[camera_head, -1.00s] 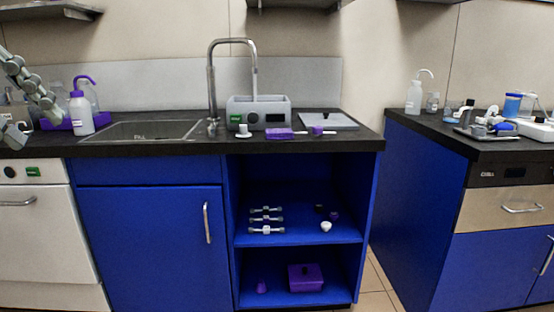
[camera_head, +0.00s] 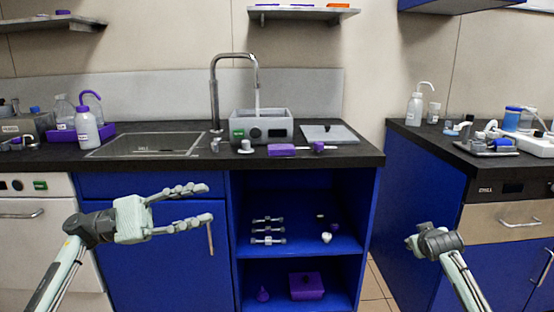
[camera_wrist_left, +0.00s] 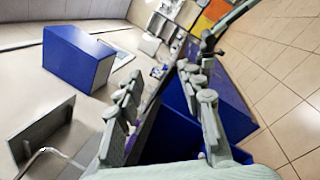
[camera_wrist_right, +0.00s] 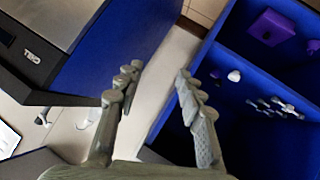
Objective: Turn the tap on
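The tall silver tap (camera_head: 214,95) stands at the right end of the sink (camera_head: 145,146). Its arched spout points down to the right, over a grey box-shaped device with a green label. Small fittings show at the tap's foot, but I cannot clearly make out its handle. No water stream is clearly visible. My left gripper (camera_head: 208,204) is open and empty in front of the blue cabinet door, below the counter and apart from the tap. My right gripper (camera_head: 412,241) is farther right, below counter height; in the right wrist view (camera_wrist_right: 159,70) its fingers are apart and empty.
The grey device (camera_head: 262,126) stands right of the tap. Purple items (camera_head: 282,149) lie at the counter's front edge. A white wash bottle (camera_head: 87,130) and a purple tray (camera_head: 62,134) are left of the sink. An open blue shelf unit (camera_head: 346,240) lies below.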

